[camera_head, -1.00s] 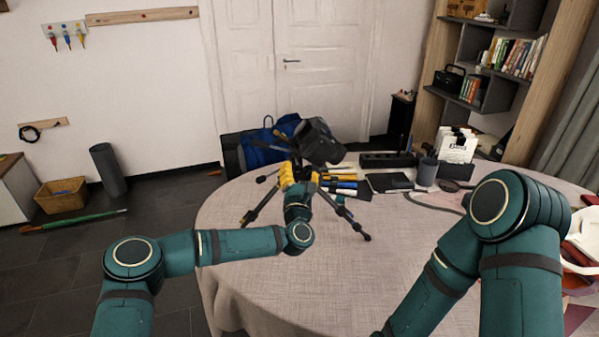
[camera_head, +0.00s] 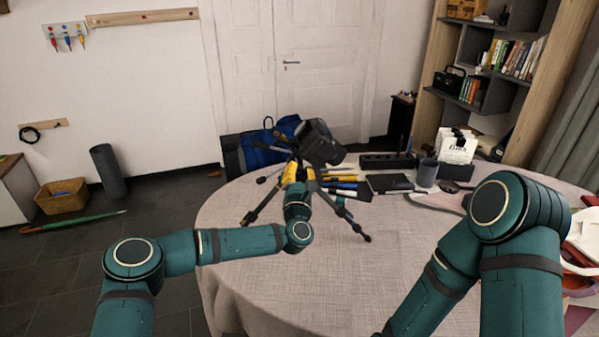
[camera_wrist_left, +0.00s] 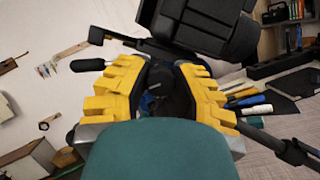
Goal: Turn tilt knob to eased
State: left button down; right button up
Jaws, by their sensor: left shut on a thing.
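A black tripod (camera_head: 258,207) stands with its legs spread on the round table. A dark camera (camera_head: 322,143) sits tilted on its head, and in the left wrist view the camera (camera_wrist_left: 205,25) fills the top. My left gripper (camera_head: 297,172) is at the tripod head, just below the camera. In the left wrist view its yellow fingers (camera_wrist_left: 158,85) close around a dark round part, the tilt knob (camera_wrist_left: 157,90), which they partly hide. A black handle (camera_wrist_left: 88,65) sticks out left of the fingers. My right gripper is out of view; only its arm shows.
The table (camera_head: 290,275) is bare in front of the tripod. Pens or tools (camera_head: 345,185), a dark notebook (camera_head: 389,183), a cup (camera_head: 427,172) and a black organizer (camera_head: 387,160) lie to the right. A blue backpack (camera_head: 262,147) is behind.

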pick_arm(q)
jog(key=shift+r+m, duration=0.15)
jog(key=shift+m, duration=0.15)
jog(key=m+h, duration=0.1)
jog(key=m, duration=0.2)
jog(key=shift+g, duration=0.4)
jog(key=shift+m+g+h, duration=0.35)
jog(key=shift+m+h, duration=0.05)
jog(key=shift+m, duration=0.75)
jog(key=shift+m+g+h, duration=0.35)
jog(key=shift+m+h, duration=0.05)
jog(key=shift+m, duration=0.75)
jog(key=c, duration=0.7)
grip_release()
jog(key=shift+c, duration=0.2)
jog(key=v, duration=1.2)
